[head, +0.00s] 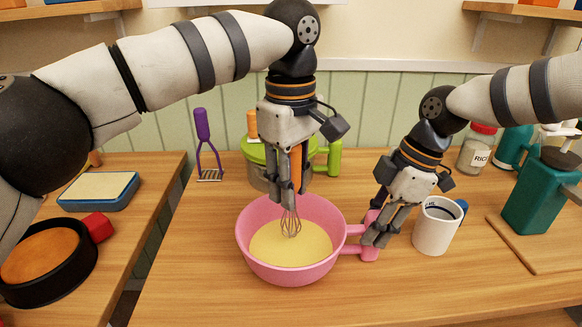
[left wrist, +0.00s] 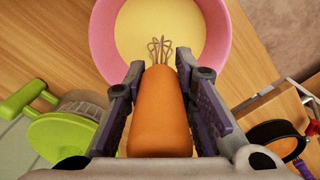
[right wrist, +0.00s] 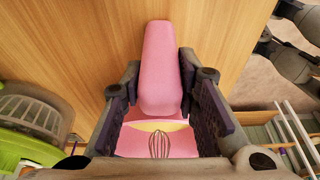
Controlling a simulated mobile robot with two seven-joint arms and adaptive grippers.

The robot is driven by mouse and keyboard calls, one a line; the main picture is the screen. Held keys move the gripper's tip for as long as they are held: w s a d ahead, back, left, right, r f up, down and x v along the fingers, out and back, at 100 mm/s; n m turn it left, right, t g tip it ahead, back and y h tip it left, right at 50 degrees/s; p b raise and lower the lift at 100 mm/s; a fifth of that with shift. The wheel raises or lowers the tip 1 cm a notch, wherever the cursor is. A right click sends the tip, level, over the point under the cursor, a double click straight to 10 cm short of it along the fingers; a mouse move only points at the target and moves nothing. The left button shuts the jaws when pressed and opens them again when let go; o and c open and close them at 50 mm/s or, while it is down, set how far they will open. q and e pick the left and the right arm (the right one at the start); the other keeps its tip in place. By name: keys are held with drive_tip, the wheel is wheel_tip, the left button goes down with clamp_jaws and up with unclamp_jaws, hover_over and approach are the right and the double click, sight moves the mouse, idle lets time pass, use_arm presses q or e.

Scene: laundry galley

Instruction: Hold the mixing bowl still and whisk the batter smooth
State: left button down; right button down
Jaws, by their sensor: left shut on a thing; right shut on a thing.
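The pink mixing bowl (head: 262,270) stands on the wooden counter with pale yellow batter (head: 285,248) in it. My left gripper (head: 291,188) is shut on the orange handle of the whisk (head: 291,224), upright above the bowl; the wire end reaches the batter. The orange handle (left wrist: 160,120) fills the jaws in the left wrist view. My right gripper (head: 375,236) is shut on the bowl's pink handle (head: 355,250) at the bowl's right. The handle (right wrist: 159,70) lies between the fingers in the right wrist view.
A white mug (head: 435,228) stands close to the right of my right gripper. A green-lidded pot (head: 262,175) is behind the bowl. A purple masher (head: 203,135) is at the back left, a teal bottle (head: 535,190) at the right. The counter in front is clear.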

use_arm(q)
drive_tip(key=shift+f, duration=2.4)
drive_tip(key=shift+a, duration=1.2)
